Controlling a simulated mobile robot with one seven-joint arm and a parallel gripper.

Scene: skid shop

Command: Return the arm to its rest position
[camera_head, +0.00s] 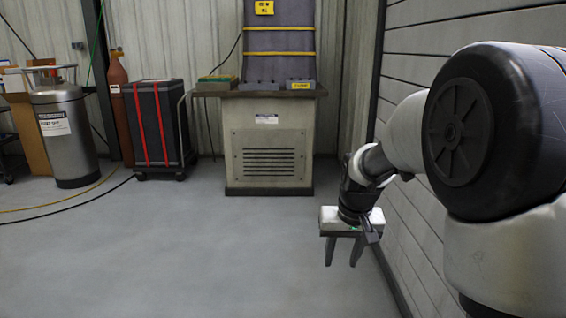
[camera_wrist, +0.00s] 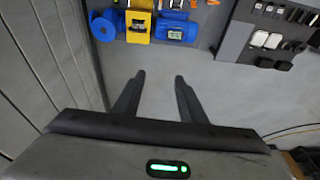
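My gripper (camera_head: 341,262) hangs at the right of the head view, at the end of my bent arm. Its fingers point down over the grey floor, beside the slatted wall. In the wrist view my gripper (camera_wrist: 160,76) shows two dark fingers set apart, with bare grey between them. It is open and holds nothing. My arm's large dark joint fills the right side of the head view.
The slatted wall (camera_head: 412,235) runs close to my arm. A cabinet (camera_head: 235,155), a black case with red straps (camera_head: 160,125) and a metal tank (camera_head: 65,145) stand behind. The floor (camera_head: 200,250) is clear. The wrist view shows a blue roll (camera_wrist: 104,27) and a yellow holder (camera_wrist: 138,35).

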